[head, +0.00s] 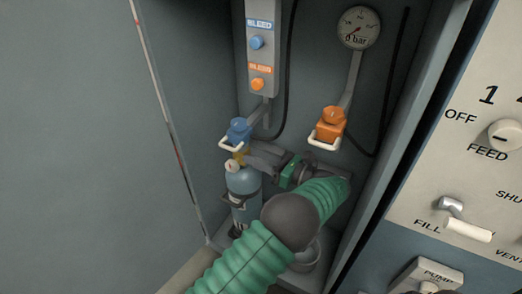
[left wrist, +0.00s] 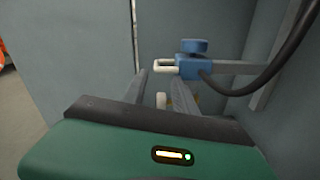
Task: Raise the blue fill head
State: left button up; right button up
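The blue fill head (head: 238,131) with its pale handle hangs on a grey arm below the control strip, above the blue cylinder (head: 242,184). It also shows in the left wrist view (left wrist: 194,66), above and beyond the fingertips, with its handle pointing left. My left gripper (head: 257,157) is just below and right of the blue head, close to the cylinder's valve. In the left wrist view its two fingers (left wrist: 160,88) stand apart, with a pale valve knob (left wrist: 162,100) seen in the gap. No contact with the blue head shows. My right gripper is out of view.
An orange fill head (head: 329,128) hangs to the right, below a gauge (head: 358,27). A control strip (head: 262,50) has blue and orange buttons. Dark hoses run along the back wall. A panel (head: 470,140) with switches stands at right.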

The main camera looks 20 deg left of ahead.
aim_at(219, 144)
pick_arm(q)
jog(key=a, duration=0.5)
jog(key=a+b, duration=0.1)
jog(key=a, duration=0.1)
jog(key=shift+a+f, duration=0.3)
jog(key=shift+f, duration=0.05)
jog(key=a, duration=0.2)
jog(key=a+b, duration=0.1)
jog(key=a, duration=0.1)
jog(key=shift+w+r, duration=0.2)
jog(key=shift+w, duration=0.05)
jog(key=shift+a+r, duration=0.1)
jog(key=shift+a, duration=0.75)
jog(key=shift+c, duration=0.5)
jog(key=shift+d, duration=0.1)
grip_shut()
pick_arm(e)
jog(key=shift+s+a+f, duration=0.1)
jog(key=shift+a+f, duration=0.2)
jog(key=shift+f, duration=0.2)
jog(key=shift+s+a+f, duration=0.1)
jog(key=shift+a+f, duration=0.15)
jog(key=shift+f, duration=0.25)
pick_arm(q)
jog(key=shift+w, duration=0.1)
